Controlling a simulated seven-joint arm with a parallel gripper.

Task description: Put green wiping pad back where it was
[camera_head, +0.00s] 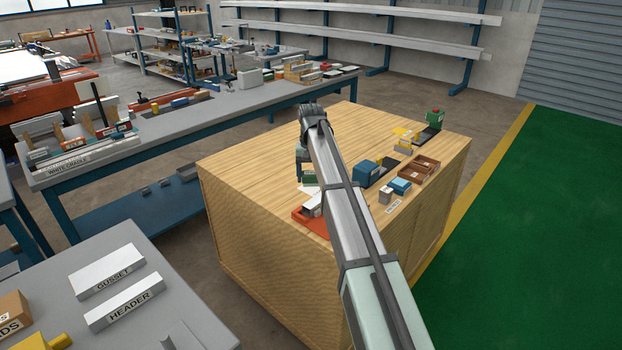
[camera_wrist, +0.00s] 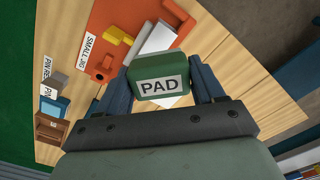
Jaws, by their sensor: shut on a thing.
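The green wiping pad (camera_wrist: 158,70), a block with a white "PAD" label, is between the two blue fingers of my gripper (camera_wrist: 160,82) in the wrist view. The gripper is shut on it. In the head view my gripper (camera_head: 305,172) is over the wooden bench top (camera_head: 250,150), beside the orange board. A white patch shows on the wood just below the pad in the wrist view. Whether the pad touches the bench, I cannot tell. In the head view my arm and gripper hide most of the pad.
The orange "SMALL JIG" board (camera_wrist: 105,22) lies close to the pad, bearing a yellow piece (camera_wrist: 118,35) and a pale block (camera_wrist: 152,45). Brown trays (camera_head: 418,170), blue blocks (camera_head: 367,171) and a green-and-black item (camera_head: 435,119) stand to the right. The bench's left part is clear.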

